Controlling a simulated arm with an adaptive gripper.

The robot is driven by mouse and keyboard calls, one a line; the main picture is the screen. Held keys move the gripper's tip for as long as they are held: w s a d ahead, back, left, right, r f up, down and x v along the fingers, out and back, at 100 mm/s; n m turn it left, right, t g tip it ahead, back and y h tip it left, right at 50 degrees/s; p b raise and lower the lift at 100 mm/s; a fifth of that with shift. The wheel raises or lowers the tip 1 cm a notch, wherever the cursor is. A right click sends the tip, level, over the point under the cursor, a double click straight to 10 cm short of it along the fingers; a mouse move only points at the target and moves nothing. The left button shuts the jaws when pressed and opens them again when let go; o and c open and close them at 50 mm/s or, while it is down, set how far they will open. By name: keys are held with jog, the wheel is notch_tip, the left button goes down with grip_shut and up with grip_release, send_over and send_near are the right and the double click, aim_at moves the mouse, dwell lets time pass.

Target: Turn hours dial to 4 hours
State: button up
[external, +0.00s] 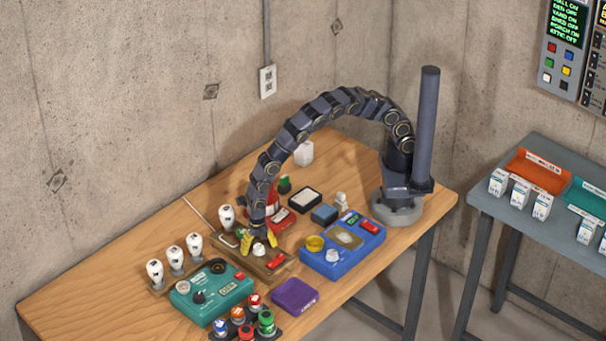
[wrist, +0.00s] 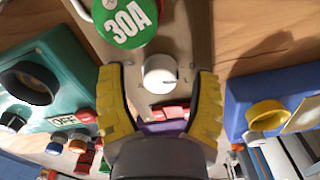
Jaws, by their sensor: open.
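My gripper (external: 258,240) is open and points down over a small brown panel (external: 277,273) on the wooden table. In the wrist view my gripper (wrist: 160,78) has its yellow fingers spread on either side of a white round dial (wrist: 160,74). The fingers look apart from the dial, with a gap on each side. A small dark mark shows at the dial's right; its setting and any hours label are not readable. The dial also shows under the fingers in the external view (external: 259,250). Red switches (wrist: 163,113) sit beside the dial, partly hidden by my gripper.
A green 30A disc (wrist: 124,20) lies close beyond the dial. A teal box (external: 215,294) stands at the left and a blue box (external: 345,252) at the right. White bulb-like pieces (external: 175,259) and a purple box (external: 295,296) are nearby.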

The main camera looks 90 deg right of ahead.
grip_shut()
